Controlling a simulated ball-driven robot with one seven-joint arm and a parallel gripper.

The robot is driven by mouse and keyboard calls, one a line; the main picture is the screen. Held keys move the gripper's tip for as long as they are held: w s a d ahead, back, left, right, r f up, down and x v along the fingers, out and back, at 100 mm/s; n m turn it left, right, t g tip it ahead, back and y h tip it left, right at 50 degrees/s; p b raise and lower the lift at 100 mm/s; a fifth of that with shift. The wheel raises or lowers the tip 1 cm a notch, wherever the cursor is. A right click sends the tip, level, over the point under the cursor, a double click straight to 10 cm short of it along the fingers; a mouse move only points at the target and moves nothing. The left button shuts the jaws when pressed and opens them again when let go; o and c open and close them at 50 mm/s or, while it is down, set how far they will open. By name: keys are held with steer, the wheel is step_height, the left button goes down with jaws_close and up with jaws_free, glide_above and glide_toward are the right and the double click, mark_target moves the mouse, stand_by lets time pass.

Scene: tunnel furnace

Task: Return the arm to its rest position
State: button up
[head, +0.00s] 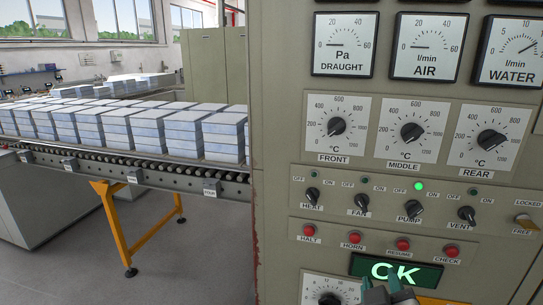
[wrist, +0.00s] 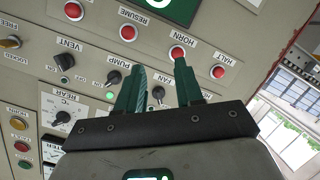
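My gripper (head: 380,284) shows at the bottom edge of the head view, low in front of the control panel, just below the lit green OK display (head: 397,271). In the wrist view my gripper (wrist: 160,68) has its two green fingers apart with nothing between them, so it is open and empty. The fingers point toward the panel (wrist: 88,20), which appears upside down there. I cannot tell the exact distance to the panel; no contact is visible. Most of my arm is out of view.
The panel has red HALT (head: 308,230), HORN (head: 354,237), RESUME (head: 403,244) and CHECK (head: 447,251) buttons. The PUMP knob (head: 413,208) has a bright green lamp above it. A roller conveyor (head: 130,172) with stacked blocks stands at left; grey floor (head: 190,250) is open beside the panel.

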steer(key=s+d+f+m+g+y, duration=0.1)
steer(key=s+d+f+g, duration=0.2)
steer(key=f, duration=0.4)
steer(key=s+d+f+g, duration=0.2)
steer(key=s+f, duration=0.3)
steer(key=f, duration=0.1)
steer(key=s+d+f+m+g+y, duration=0.1)
steer(key=s+d+f+g, duration=0.2)
steer(key=f, duration=0.4)
steer(key=s+f+g+y, duration=0.1)
steer(key=s+f+g, duration=0.1)
steer(key=s+f, duration=0.3)
steer(key=s+f+m+g+y, duration=0.1)
steer(key=s+f+g+y, duration=0.1)
steer(key=s, duration=0.9)
step_height(320, 180, down, 3)
steer(key=shift+s+a+r+g, duration=0.1)
steer(key=shift+s+a+g, duration=0.2)
steer(key=shift+g, duration=0.3)
steer(key=shift+w+m, duration=0.2)
steer(key=shift+m, duration=0.1)
